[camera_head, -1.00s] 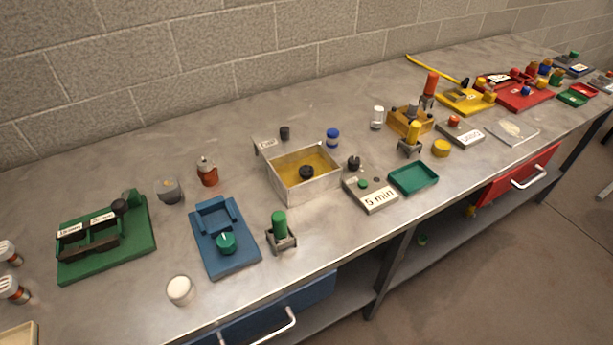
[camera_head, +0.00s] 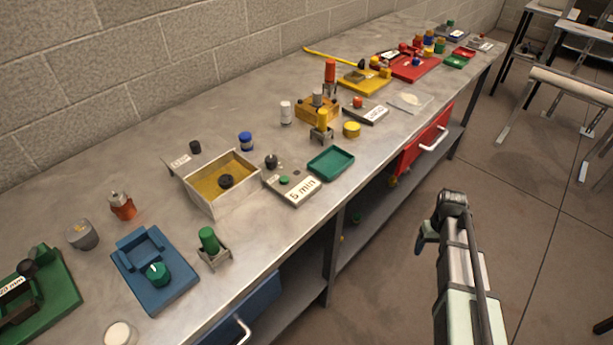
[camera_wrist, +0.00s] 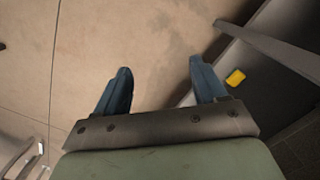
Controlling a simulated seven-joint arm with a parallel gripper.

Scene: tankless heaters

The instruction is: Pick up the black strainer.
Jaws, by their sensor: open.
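Several small black items stand on the bench in the head view, and I cannot tell for sure which is the black strainer. A round black piece (camera_head: 226,181) lies inside the open metal box (camera_head: 238,200) with a yellow floor. A black knob-like piece (camera_head: 271,161) is right of the box, and a small black cylinder (camera_head: 195,147) is behind it. My gripper is open and empty in the wrist view (camera_wrist: 160,72), its two blue fingers apart above bare floor. My arm is off the bench's front edge, well right of these black items.
A grey "5 min" block (camera_head: 293,190) and a green tray (camera_head: 331,163) are right of the box. A blue fixture (camera_head: 153,270) and a green-topped cylinder (camera_head: 209,241) are on its near side. The lower shelf holds a yellow item (camera_wrist: 235,77).

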